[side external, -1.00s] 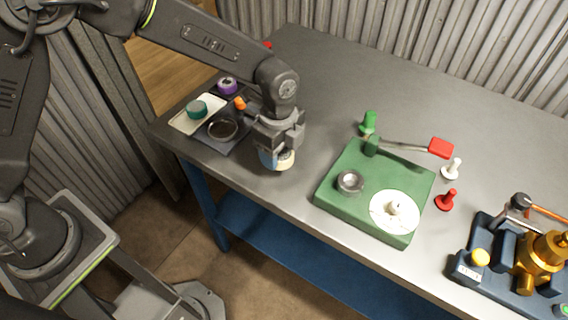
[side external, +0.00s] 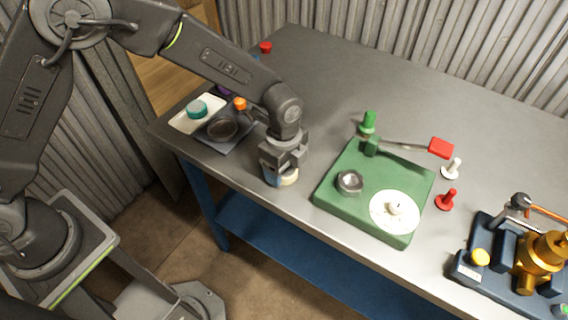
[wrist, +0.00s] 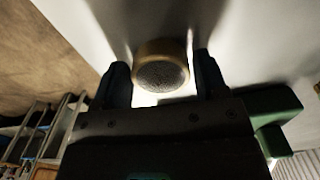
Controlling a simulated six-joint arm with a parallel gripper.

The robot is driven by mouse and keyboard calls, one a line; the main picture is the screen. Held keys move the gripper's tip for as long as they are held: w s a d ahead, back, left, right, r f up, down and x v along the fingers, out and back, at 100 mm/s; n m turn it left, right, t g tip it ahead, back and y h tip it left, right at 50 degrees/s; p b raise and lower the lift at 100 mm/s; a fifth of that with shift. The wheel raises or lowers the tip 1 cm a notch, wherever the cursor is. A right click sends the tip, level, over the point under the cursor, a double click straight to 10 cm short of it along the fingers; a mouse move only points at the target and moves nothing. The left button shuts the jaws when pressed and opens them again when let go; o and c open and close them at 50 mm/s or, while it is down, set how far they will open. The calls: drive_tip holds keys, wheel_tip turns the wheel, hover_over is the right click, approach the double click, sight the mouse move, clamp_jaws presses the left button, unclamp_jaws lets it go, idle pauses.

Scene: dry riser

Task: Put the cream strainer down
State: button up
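The cream strainer (wrist: 162,68) shows in the wrist view between the two fingers of my gripper (wrist: 162,80), its dark round mesh facing the camera. In the side view the cream rim of the strainer (side external: 289,178) shows just below my gripper (side external: 280,176), mostly hidden by the fingers. My gripper is shut on it, low over the grey table (side external: 330,100) near the front edge. I cannot tell if the strainer touches the table.
A green base (side external: 335,195) with a metal cup and white disc stands just right of my gripper. Left are a dark tray with a round dish (side external: 222,127) and a white tray (side external: 182,123). A navy fixture (side external: 470,268) with gold parts stands far right.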

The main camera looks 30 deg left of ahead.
drive_tip(key=shift+o, duration=1.4)
drive_tip(key=shift+r, duration=0.1)
